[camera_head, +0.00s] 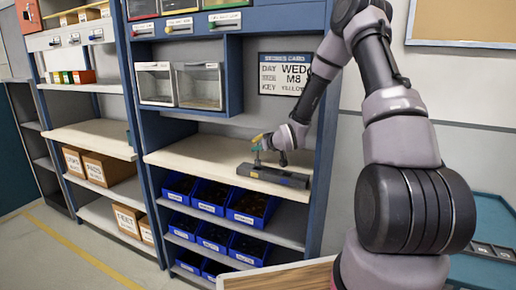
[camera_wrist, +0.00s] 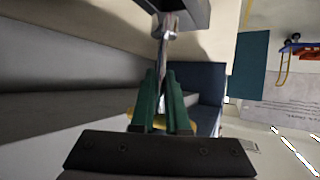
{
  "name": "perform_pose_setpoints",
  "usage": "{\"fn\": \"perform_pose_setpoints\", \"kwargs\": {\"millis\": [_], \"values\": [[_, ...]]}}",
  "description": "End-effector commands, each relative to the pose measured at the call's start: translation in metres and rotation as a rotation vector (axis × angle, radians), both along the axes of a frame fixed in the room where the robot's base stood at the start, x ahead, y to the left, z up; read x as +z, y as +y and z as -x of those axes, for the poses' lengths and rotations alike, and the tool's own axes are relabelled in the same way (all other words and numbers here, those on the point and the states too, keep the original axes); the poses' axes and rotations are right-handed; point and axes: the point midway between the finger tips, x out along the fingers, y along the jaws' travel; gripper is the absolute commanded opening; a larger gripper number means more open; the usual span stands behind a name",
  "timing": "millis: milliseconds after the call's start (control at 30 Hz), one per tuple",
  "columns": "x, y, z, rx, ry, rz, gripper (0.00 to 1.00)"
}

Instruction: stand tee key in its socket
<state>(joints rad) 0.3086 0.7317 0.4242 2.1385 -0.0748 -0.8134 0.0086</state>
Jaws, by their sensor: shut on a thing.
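The tee key (camera_head: 257,157) has a grey metal shaft, about upright in the head view, with yellow showing at its top. In the wrist view its shaft (camera_wrist: 165,45) runs from my fingers to a dark block. My gripper (camera_head: 264,142) is shut on the key near its top; its green fingers show in the wrist view (camera_wrist: 163,105). The dark grey socket block (camera_head: 285,179) lies on the wooden shelf, below my gripper. The shaft's lower end is at the block's left part. I cannot tell whether it is in a hole or only over it.
The wooden shelf (camera_head: 205,155) is clear left of the block. Blue bins (camera_head: 252,205) stand on the shelves below. Clear drawers (camera_head: 200,85) hang above, beside a sign card (camera_head: 284,74). The rack's blue upright (camera_head: 322,160) stands close on the right.

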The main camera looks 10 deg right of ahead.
Motion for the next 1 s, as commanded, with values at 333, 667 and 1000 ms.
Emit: {"fn": "perform_pose_setpoints", "kwargs": {"millis": [333,667,1000], "values": [[-0.009,0.0,0.0,0.001,0.0,0.0,0.0],[-0.017,0.0,0.0,0.0,-0.001,0.0,0.0],[-0.026,0.0,0.0,0.0,0.0,0.0,0.0]]}}
